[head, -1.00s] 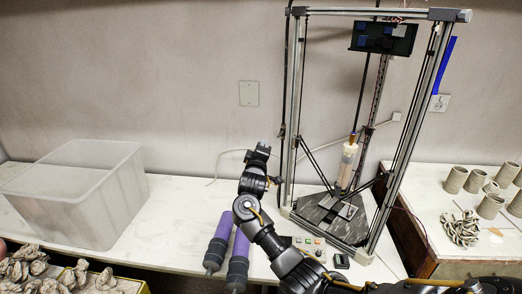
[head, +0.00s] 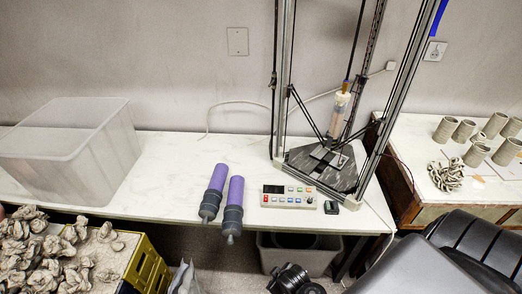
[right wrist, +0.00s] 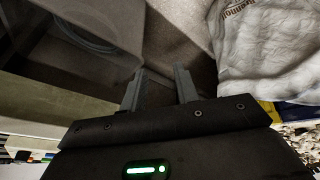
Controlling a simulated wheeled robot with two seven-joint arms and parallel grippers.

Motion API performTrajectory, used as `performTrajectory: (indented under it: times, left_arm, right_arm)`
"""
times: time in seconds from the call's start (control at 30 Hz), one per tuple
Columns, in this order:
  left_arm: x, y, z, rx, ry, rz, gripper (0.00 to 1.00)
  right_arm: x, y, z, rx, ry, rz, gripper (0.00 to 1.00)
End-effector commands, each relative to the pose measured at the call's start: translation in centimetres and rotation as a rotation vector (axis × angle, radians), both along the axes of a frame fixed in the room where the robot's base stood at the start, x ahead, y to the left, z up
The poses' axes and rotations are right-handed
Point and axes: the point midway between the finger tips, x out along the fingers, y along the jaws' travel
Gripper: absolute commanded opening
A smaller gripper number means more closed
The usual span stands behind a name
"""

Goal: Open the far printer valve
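The delta clay printer stands on the white table at the back right; its metal post (head: 284,80) and dark base plate (head: 325,170) show in the head view. A clear clay tube (head: 340,110) with an orange-brown top hangs above the plate. A blue strip (head: 438,16) shows by the right post at the top edge. I cannot make out a valve, and the printer's top is out of frame. My right gripper (right wrist: 160,84) is open and empty in the right wrist view, low by a bin and a white bag, away from the printer. My left gripper is not in view.
A control panel (head: 290,197) and two purple cartridges (head: 215,183) lie near the table's front edge. A clear bin (head: 65,150) stands at left, clay lumps (head: 40,245) in front. A grey bin (head: 320,257) is under the table; a white bag (right wrist: 265,50) is near my right gripper.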

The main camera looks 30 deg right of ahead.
Motion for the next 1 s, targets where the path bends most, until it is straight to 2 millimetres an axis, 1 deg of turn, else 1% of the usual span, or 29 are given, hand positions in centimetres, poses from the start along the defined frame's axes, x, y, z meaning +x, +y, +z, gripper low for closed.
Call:
performTrajectory:
  times: [0.03,0.07,0.1,0.17,0.2,0.4,0.47,0.5,0.63,0.7,0.8,0.83,0.87,0.9,1.0]
  left_arm:
    - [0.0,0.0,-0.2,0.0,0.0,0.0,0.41]
    - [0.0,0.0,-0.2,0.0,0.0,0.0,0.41]
    - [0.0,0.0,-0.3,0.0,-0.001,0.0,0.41]
    - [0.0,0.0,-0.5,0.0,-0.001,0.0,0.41]
    - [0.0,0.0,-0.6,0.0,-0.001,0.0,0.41]
    - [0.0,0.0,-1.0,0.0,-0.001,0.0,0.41]
    - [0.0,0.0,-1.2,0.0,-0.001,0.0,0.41]
    - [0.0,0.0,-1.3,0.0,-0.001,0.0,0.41]
    - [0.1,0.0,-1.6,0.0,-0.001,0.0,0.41]
    - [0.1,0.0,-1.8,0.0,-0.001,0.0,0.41]
    - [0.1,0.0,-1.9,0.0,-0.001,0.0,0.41]
    - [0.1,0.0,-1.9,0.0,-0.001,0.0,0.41]
    - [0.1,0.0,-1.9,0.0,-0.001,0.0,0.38]
    - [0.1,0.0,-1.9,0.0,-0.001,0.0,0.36]
    - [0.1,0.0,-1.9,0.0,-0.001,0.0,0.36]
  right_arm:
    - [-3.2,0.4,-1.7,0.021,0.061,-0.016,0.3]
    - [-4.8,0.5,-2.6,0.033,0.094,-0.028,0.3]
    - [-7.0,0.8,-3.9,0.048,0.136,-0.043,0.3]
    - [-10.1,1.1,-6.1,0.065,0.194,-0.063,0.3]
    - [-12.0,1.1,-7.8,0.072,0.224,-0.073,0.3]
    - [-16.8,0.7,-14.2,0.076,0.276,-0.079,0.3]
    - [-18.3,0.5,-16.1,0.074,0.286,-0.077,0.3]
    - [-19.3,0.3,-17.2,0.072,0.293,-0.076,0.3]
    - [-23.2,-0.5,-20.5,0.067,0.313,-0.071,0.3]
    - [-25.1,-0.9,-21.7,0.064,0.323,-0.069,0.3]
    - [-27.0,-1.3,-22.7,0.061,0.331,-0.067,0.3]
    - [-27.3,-1.3,-22.9,0.061,0.332,-0.066,0.3]
    - [-27.7,-1.3,-23.0,0.06,0.334,-0.066,0.3]
    - [-28.0,-1.4,-23.1,0.06,0.335,-0.064,0.3]
    - [-28.4,-1.4,-23.2,0.06,0.335,-0.063,0.3]
